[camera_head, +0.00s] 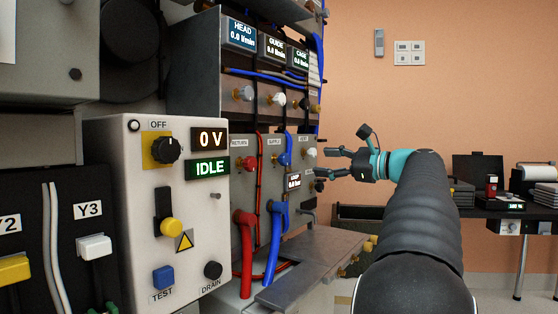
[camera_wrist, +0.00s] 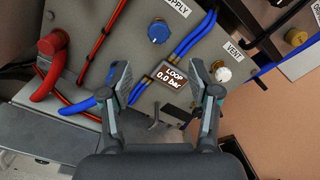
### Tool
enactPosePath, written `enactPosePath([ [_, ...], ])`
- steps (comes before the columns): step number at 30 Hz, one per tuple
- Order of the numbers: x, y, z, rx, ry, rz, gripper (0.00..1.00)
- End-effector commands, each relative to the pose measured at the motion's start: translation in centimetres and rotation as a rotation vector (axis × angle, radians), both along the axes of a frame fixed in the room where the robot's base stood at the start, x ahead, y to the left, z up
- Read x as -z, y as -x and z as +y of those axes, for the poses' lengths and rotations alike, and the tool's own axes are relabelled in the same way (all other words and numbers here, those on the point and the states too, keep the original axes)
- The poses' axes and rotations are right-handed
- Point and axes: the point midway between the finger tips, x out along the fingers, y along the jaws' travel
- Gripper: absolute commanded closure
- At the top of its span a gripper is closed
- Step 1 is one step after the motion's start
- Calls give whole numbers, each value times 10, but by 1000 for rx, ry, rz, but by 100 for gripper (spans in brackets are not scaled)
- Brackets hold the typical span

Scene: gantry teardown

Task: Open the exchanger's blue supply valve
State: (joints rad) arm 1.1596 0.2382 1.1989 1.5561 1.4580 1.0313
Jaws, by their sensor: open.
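The exchanger panel (camera_head: 265,190) carries labels that read RETURN, SUPPLY and VENT. The blue supply valve knob (camera_wrist: 158,33) sits beside the SUPPLY label in the wrist view; in the head view its blue knob (camera_head: 285,159) is small. My gripper (camera_head: 325,164) is to the right of the panel, pointing toward it. In the wrist view my gripper (camera_wrist: 158,80) is open and empty, its fingers apart on either side of the LOOP display (camera_wrist: 173,77), which reads 0.0 bar. The blue knob lies beyond the fingertips, toward the top, not between them.
A white vent knob (camera_wrist: 223,74) is close to the right finger. A red hose (camera_head: 247,250) and a blue hose (camera_head: 275,245) run down from the panel. A grey ledge (camera_head: 305,265) juts out below. A black table (camera_head: 500,212) with equipment stands at right.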

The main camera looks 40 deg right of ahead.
Motion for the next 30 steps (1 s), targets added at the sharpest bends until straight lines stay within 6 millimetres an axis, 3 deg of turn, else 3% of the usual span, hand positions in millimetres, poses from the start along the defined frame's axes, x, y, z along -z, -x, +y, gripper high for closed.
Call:
enactPosePath([
  [18,0,-102,32,-2,0,0,39],
  [24,1,-117,36,0,0,1,39],
  [30,1,-120,37,2,0,1,39],
])
